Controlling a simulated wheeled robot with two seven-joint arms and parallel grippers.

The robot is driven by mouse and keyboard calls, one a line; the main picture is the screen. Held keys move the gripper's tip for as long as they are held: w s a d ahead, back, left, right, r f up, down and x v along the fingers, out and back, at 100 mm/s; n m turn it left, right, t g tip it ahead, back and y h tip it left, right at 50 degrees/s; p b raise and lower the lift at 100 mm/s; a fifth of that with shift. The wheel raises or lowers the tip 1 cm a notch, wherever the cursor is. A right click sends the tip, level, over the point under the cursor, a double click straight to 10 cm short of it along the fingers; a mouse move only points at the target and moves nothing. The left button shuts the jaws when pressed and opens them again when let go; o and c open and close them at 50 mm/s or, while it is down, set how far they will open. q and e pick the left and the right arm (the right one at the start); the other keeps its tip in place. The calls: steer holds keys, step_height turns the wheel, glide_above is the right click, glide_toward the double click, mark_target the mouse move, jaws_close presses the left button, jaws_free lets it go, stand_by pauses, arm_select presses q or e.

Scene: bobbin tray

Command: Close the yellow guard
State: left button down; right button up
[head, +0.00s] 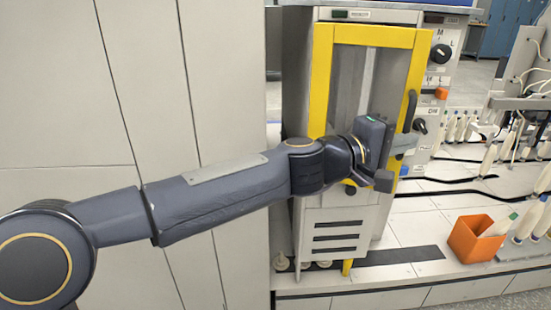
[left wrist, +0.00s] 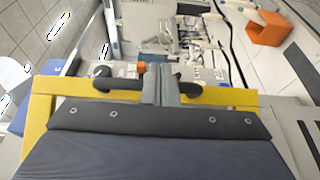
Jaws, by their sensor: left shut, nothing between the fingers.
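The yellow guard (head: 321,80) is a yellow-framed door with a clear pane on the front of the grey machine. I cannot tell whether it is fully shut. Its dark handle (head: 410,111) is on the right side of the frame. My left gripper (head: 404,146) is at the lower right of the guard, by the handle's lower end, shut and empty. In the left wrist view the shut fingers (left wrist: 160,84) cross in front of the dark handle bar (left wrist: 128,84), with the yellow frame (left wrist: 230,97) beyond. Whether they touch is unclear. My right gripper is out of view.
A control panel with black knobs (head: 441,53) stands right of the guard. An orange bin (head: 470,243) stands on the white-tiled surface at the lower right. Several pale bobbins (head: 487,160) stand further right. Tall pale panels (head: 150,90) fill the left.

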arm_select(q)
steer(key=shift+w+d+n+t+y+p, duration=0.1)
steer(key=shift+w+d+n+t+y, duration=0.6)
steer(key=shift+w+t, duration=0.35)
steer(key=shift+w+d+n+t+y+p, duration=0.15)
steer(key=shift+w+d+n+t+y, duration=0.35)
steer(key=shift+w+d+n+t, duration=0.45)
steer(key=shift+w+d+n+t+y+p, duration=0.1)
steer(key=shift+w+d+n+t+y, duration=0.55)
steer(key=shift+w+t, duration=0.45)
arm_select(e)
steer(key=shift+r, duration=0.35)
arm_select(q)
steer(key=shift+w, duration=0.1)
steer(key=shift+a, duration=0.1)
